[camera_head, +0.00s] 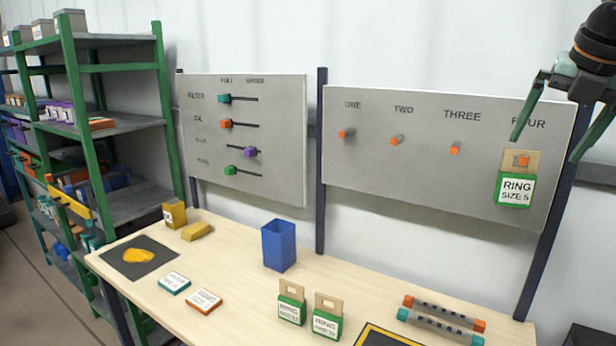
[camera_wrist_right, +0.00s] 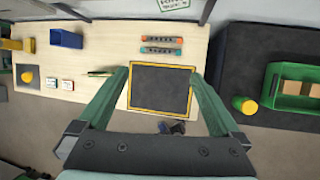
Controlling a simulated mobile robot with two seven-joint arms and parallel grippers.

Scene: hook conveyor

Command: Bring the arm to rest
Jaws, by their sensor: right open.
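My right gripper (camera_head: 545,148) is at the upper right of the head view, in front of the FOUR end of the right-hand grey panel (camera_head: 420,170). Its two green fingers are spread wide with nothing between them. In the right wrist view the open fingers (camera_wrist_right: 161,76) frame a black mat with a yellow border (camera_wrist_right: 160,90) on the table below. A green RING SIZE 5 pack (camera_head: 516,190) hangs at the orange-tipped peg under FOUR, apart from the fingers as far as I can tell. My left gripper is in neither view.
Two green ring packs (camera_head: 292,305) stand on the table (camera_head: 235,290). A blue bin (camera_head: 279,246), labelled cards (camera_head: 203,301) and two grey bars with coloured ends (camera_head: 440,325) are there too. A green-framed shelf (camera_head: 75,130) stands left. A green crate (camera_wrist_right: 298,88) shows right.

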